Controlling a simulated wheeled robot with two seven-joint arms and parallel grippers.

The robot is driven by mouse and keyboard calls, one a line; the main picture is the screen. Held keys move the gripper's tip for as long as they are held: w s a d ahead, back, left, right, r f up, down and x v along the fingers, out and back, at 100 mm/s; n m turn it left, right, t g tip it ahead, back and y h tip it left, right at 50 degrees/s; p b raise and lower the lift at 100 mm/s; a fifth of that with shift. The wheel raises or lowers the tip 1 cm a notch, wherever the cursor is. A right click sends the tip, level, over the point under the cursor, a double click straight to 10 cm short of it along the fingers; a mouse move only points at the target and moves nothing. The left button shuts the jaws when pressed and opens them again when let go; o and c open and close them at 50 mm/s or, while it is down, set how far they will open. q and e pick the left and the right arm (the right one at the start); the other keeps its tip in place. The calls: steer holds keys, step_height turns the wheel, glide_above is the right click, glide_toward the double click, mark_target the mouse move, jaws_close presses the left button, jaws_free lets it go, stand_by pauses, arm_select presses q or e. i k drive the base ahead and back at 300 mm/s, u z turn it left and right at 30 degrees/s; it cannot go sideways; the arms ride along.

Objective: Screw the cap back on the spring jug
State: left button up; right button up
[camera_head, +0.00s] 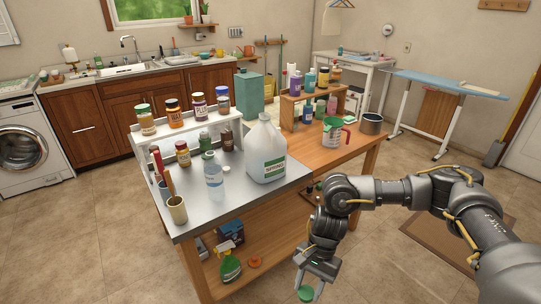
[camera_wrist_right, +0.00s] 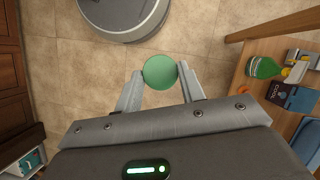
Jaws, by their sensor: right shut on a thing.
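The spring jug (camera_head: 267,155), a large translucent white jug with a handle and a green-and-white label, stands upright on the grey part of the table. Its neck at the top looks bare. My right gripper (camera_head: 307,288) is low in front of the table, over the floor, well away from the jug. It is shut on a round green cap (camera_head: 305,295). In the right wrist view the cap (camera_wrist_right: 160,72) sits between the two fingertips (camera_wrist_right: 160,80). The jug is outside that view. My left gripper is in neither view.
A clear water bottle (camera_head: 214,175) and a tan cup (camera_head: 177,210) stand left of the jug. A white rack (camera_head: 190,126) with several jars is behind. A measuring jug (camera_head: 332,137) and a metal pot (camera_head: 371,124) stand right. A green bottle (camera_head: 229,265) is on the lower shelf.

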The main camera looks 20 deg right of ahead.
mark_target(265, 148)
steer(key=z, duration=2.2)
steer(key=i, duration=3.45)
steer(key=u, duration=4)
